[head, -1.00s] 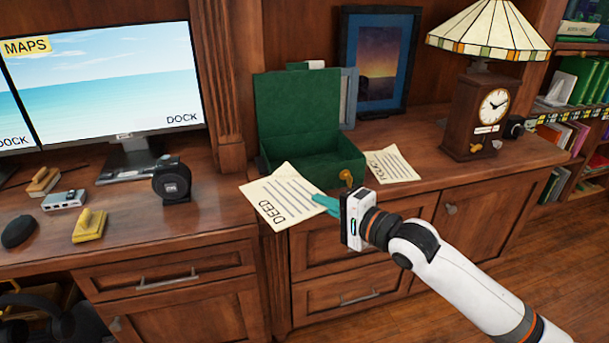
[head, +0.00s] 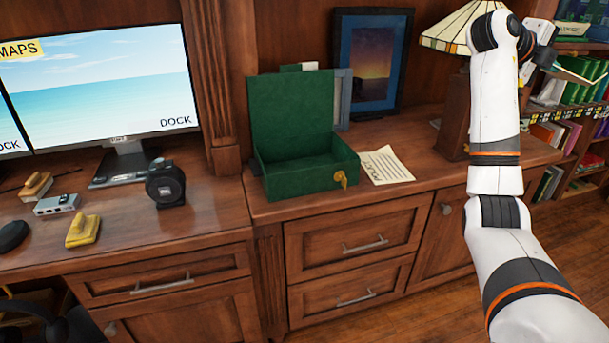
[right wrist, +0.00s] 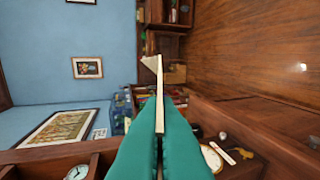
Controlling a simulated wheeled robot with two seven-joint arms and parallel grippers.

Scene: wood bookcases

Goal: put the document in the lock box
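The green lock box (head: 310,178) stands on the wooden cabinet top with its lid raised; the part of its inside that I can see is empty. A brass key or latch (head: 341,179) is at its front right. My right gripper (head: 556,66) is raised at the upper right, away from the box, in front of the bookshelf. In the right wrist view, its teal fingers (right wrist: 159,125) are closed on the cream document (right wrist: 159,85), seen nearly edge-on. A second paper, marked as a policy (head: 386,166), lies right of the box. My left gripper is out of view.
A framed picture (head: 370,62) stands behind the policy paper. My right arm hides most of the clock and part of the lamp (head: 447,33). The cabinet top's front edge is clear.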

